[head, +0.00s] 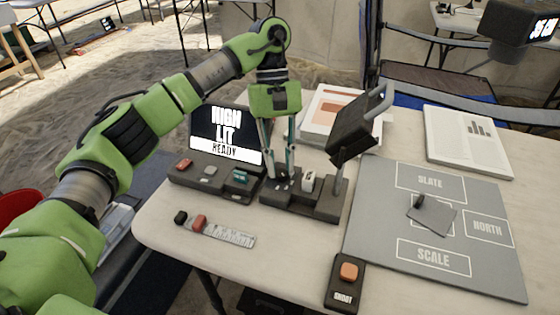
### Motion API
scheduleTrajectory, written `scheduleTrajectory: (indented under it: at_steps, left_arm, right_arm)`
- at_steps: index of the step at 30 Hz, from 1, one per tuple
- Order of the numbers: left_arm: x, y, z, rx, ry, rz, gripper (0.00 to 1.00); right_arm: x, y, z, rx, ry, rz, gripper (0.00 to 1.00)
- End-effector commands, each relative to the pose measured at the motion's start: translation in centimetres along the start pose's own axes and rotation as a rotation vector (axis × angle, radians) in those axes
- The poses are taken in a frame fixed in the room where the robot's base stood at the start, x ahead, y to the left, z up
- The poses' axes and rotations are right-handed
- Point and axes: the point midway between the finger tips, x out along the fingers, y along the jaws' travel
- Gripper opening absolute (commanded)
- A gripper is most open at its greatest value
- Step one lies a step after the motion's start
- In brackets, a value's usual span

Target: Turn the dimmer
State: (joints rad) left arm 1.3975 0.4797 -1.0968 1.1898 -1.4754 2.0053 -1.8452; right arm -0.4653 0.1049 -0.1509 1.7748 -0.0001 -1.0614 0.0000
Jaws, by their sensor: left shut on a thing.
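My left gripper (280,178) points straight down at the left part of the dark lamp base (322,211). Its fingers are shut on a small dark knob there, the dimmer (281,186), which the fingertips largely hide. A white switch (308,181) stands on the same base just right of the fingers. The black lamp head (355,125) rises on a post from the right end of the base and is tilted. My right gripper is not in view.
A console with a lit screen (224,136) reading "READY" stands left of the base. A scale ruler (229,234) lies in front. A grey mat (375,240) with a dark flat piece (432,216) is at right. A box with an orange button (348,271) sits at the front.

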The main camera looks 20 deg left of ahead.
Motion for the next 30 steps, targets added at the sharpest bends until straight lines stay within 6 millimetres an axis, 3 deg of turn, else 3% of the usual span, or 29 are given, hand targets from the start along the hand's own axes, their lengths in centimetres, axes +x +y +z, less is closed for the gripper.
scheduleTrajectory:
  at_steps: [3, 4, 6, 19, 30]
  left_arm:
    - [-0.1, 0.0, -0.1, -0.002, 0.003, 0.002, 0.0]
    - [-0.1, 0.0, -0.1, -0.002, 0.003, 0.003, 0.21]
    - [-0.1, 0.0, -0.1, -0.002, 0.003, 0.002, 0.36]
    - [-0.6, 0.0, 0.0, -0.002, 0.002, 0.001, 0.36]
    - [-7.0, 0.0, -0.1, -0.005, 0.007, 0.002, 0.36]
  right_arm:
    - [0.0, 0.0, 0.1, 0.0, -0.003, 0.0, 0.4]
    - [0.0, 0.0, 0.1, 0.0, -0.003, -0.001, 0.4]
    - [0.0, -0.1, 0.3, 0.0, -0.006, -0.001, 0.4]
    - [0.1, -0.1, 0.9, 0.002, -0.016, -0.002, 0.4]
    - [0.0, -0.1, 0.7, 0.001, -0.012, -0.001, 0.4]
